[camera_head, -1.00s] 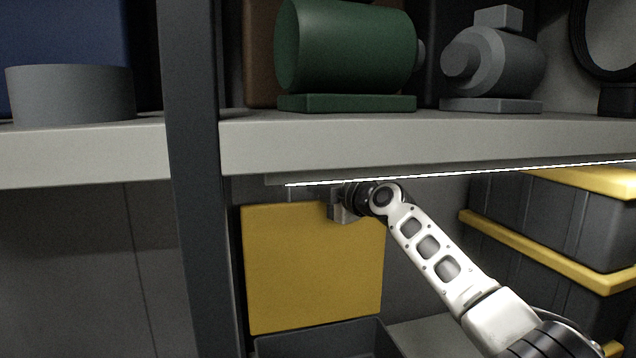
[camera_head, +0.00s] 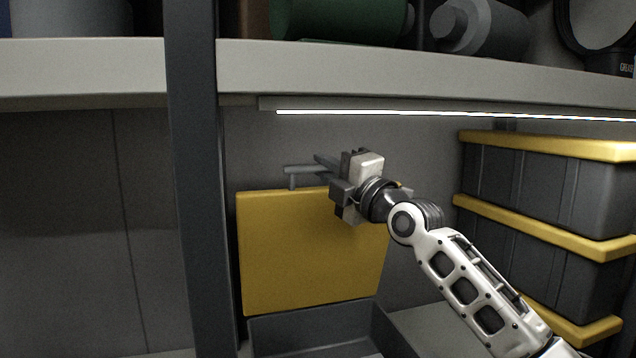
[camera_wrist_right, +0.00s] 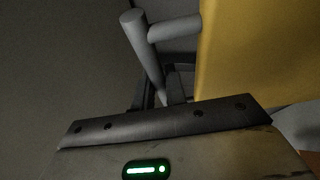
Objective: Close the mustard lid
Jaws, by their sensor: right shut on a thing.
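The mustard lid (camera_head: 305,252) stands raised at the back of an open dark grey bin (camera_head: 290,328), close to upright. A grey bar handle (camera_head: 303,168) is fixed at the lid's top edge. My right gripper (camera_head: 330,178) is at the handle, near the lid's top right corner, and is shut on the handle bar. In the right wrist view the handle bar (camera_wrist_right: 143,50) runs down between the fingers (camera_wrist_right: 155,92), with the lid (camera_wrist_right: 255,55) beside it on the right. My left gripper is not in view.
A shelf (camera_head: 400,68) with a light strip (camera_head: 420,115) runs above the lid. A dark post (camera_head: 192,200) stands just left of it. Stacked grey bins with yellow lids (camera_head: 545,190) are at the right.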

